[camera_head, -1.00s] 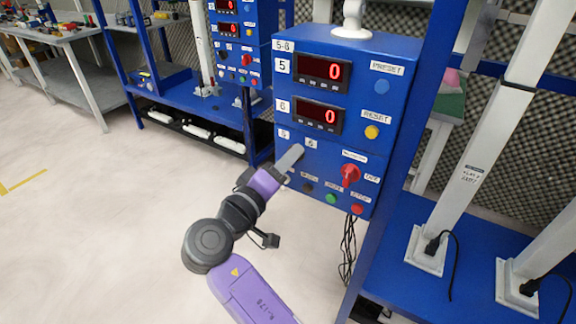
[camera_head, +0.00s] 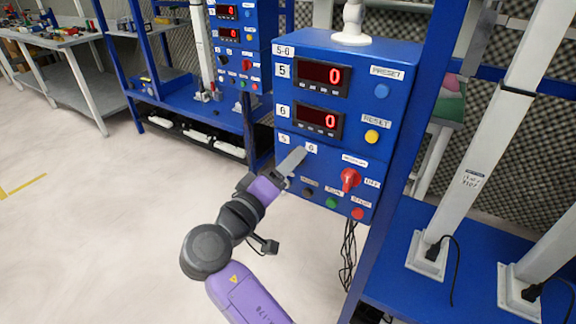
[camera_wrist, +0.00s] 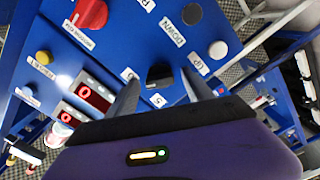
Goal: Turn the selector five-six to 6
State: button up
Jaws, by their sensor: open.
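The blue control box labelled 5-6 (camera_head: 345,130) stands in front of me, with "5" and "6" labels low on its left side. In the wrist view the black selector (camera_wrist: 160,75) sits beside the "6" label (camera_wrist: 128,74) and the "5" label (camera_wrist: 157,100). Which label it points to is not clear. My gripper (camera_head: 297,158) is close to the panel and hides the selector in the head view. In the wrist view my gripper (camera_wrist: 161,90) is open, its fingers on either side of the selector; contact cannot be told.
A red knob (camera_head: 350,179) is to the right of my gripper. Black, green (camera_head: 332,202) and red (camera_head: 357,213) buttons sit below. Two displays reading 0 are above. A second blue box (camera_head: 233,50) stands behind at the left. The floor at the left is clear.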

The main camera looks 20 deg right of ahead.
jog(key=v, duration=0.7)
jog(key=shift+s+a+p, duration=0.2)
jog(key=shift+a+p, duration=0.05)
jog(key=shift+p, duration=0.05)
